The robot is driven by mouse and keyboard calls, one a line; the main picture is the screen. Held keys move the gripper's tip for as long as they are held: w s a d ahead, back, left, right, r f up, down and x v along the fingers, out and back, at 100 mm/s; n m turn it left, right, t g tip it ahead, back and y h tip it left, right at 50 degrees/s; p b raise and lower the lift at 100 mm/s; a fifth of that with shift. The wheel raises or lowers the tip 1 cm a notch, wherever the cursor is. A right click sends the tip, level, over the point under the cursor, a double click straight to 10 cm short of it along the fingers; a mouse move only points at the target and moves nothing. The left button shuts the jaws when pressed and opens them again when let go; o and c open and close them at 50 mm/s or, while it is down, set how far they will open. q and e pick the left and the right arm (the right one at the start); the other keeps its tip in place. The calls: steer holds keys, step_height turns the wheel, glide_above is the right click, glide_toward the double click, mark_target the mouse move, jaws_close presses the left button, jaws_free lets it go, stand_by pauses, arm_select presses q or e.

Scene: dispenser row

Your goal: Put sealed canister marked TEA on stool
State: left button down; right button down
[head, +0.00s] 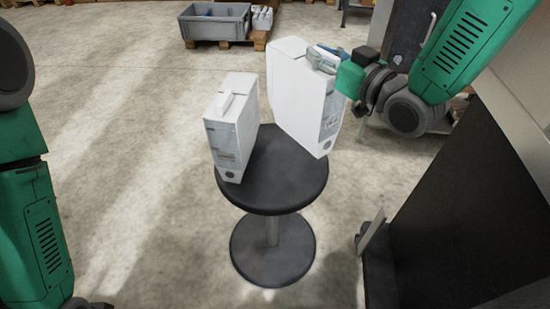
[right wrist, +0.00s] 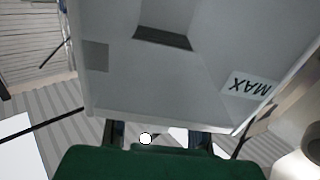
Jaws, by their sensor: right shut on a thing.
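A round black stool (head: 262,190) stands in the middle of the head view. A large white canister (head: 290,98) is tilted over its back right part; I cannot tell whether it touches the seat. My right gripper (head: 322,59) is shut on this canister at its top. The canister's pale face (right wrist: 190,75) fills much of the right wrist view, with a label reading MAX upside down. A smaller white canister (head: 222,140) stands on the stool's left part. I cannot read TEA on either one. My left arm is at the left edge; its gripper is out of view.
A grey crate (head: 216,34) sits on a pallet at the back, with white containers beside it. A dark cabinet or counter (head: 460,215) stands close on the right. The concrete floor (head: 120,130) left of the stool is clear.

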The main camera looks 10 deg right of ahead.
step_height(320, 180, down, 10)
steer(key=b, duration=0.2)
steer(key=shift+a+b, duration=0.1)
steer(key=shift+b, duration=0.3)
steer(key=c, duration=1.9)
jaws_free()
steer(key=shift+f, duration=0.1)
steer(key=shift+c, duration=0.2)
steer(key=o, duration=0.4)
steer(key=p+v, duration=0.1)
steer(key=v, duration=1.1)
steer(key=shift+p, duration=0.35)
